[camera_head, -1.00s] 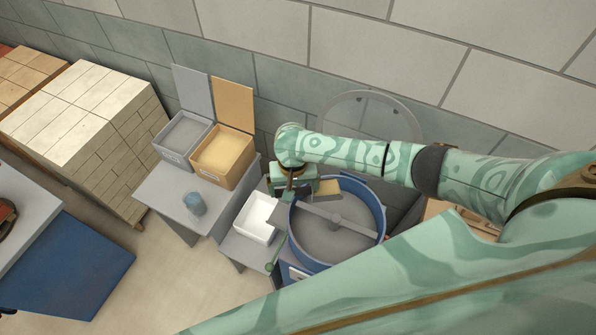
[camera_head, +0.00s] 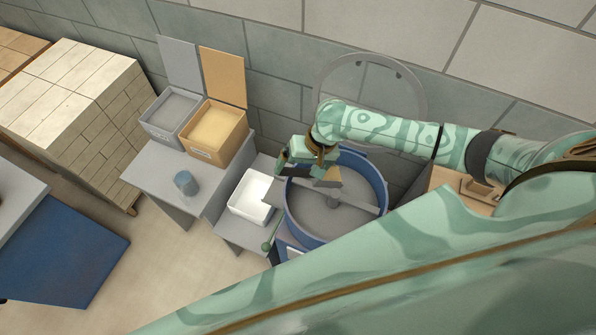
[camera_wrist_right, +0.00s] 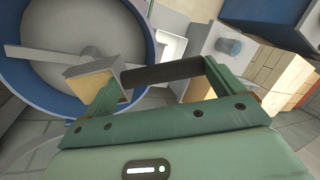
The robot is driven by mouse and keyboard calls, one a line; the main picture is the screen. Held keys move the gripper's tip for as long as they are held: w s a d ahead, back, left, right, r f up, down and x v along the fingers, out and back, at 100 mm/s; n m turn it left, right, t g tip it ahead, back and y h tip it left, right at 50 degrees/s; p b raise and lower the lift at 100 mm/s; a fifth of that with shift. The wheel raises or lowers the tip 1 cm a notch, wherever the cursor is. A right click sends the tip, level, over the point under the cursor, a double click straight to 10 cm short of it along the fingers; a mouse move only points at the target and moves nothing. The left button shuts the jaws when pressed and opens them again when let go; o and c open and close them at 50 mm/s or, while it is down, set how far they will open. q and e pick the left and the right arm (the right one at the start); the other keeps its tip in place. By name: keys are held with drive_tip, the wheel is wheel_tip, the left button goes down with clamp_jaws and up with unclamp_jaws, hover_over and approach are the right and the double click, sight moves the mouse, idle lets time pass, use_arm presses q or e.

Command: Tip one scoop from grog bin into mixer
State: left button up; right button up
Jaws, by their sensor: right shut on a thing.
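The mixer is a round blue drum (camera_head: 377,180) with a grey inside and a flat paddle bar across it. My right gripper (camera_head: 308,170) is at the drum's back-left rim. It is shut on the dark handle (camera_wrist_right: 163,72) of a scoop. The scoop (camera_head: 328,177) is a small grey box with a tan face, held over the mixer; it also shows in the wrist view (camera_wrist_right: 92,82). I cannot tell whether the tan is its load. Two open bins stand on a grey table: one tan (camera_head: 218,146), one grey (camera_head: 158,132). Their labels are unreadable. My left gripper is out of view.
A white tray (camera_head: 236,207) stands just left of the mixer. A blue-grey cup (camera_head: 186,183) is on the bin table (camera_head: 150,180). Pale bricks (camera_head: 75,95) are stacked at left. A round grey guard (camera_head: 418,85) rises behind the drum, near the wall.

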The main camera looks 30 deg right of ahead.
sight(308, 172)
drive_tip(key=d+y, duration=0.1)
drive_tip(key=d+y+b, duration=0.1)
drive_tip(key=s+d+t+y+b, duration=0.1)
drive_tip(key=shift+s+d+r, duration=0.1)
drive_tip(key=shift+d+r, duration=0.15)
drive_tip(key=shift+r, duration=0.05)
drive_tip(key=d+y+b, duration=0.1)
drive_tip(key=b, duration=0.1)
drive_tip(key=d+r+t+y+b, duration=0.1)
drive_tip(key=b, duration=0.2)
drive_tip(key=s+d+y+b, duration=0.1)
drive_tip(key=y+b, duration=0.1)
drive_tip(key=b, duration=0.1)
drive_tip(key=shift+d+r, duration=0.15)
drive_tip(key=shift+d, duration=0.1)
drive_tip(key=shift+s+d+r+t+y+b, duration=0.2)
drive_tip(key=shift+d+r+t+y+b, duration=0.3)
drive_tip(key=shift+y+b, duration=0.45)
drive_tip(key=shift+d, duration=0.1)
wheel_tip(308, 172, up, 5)
drive_tip(key=g+h+p, duration=0.1)
drive_tip(key=h+p, duration=0.4)
drive_tip(key=p, duration=0.6)
drive_tip(key=g+h+p, duration=0.2)
drive_tip(key=h+p, duration=0.3)
drive_tip(key=p, duration=0.7)
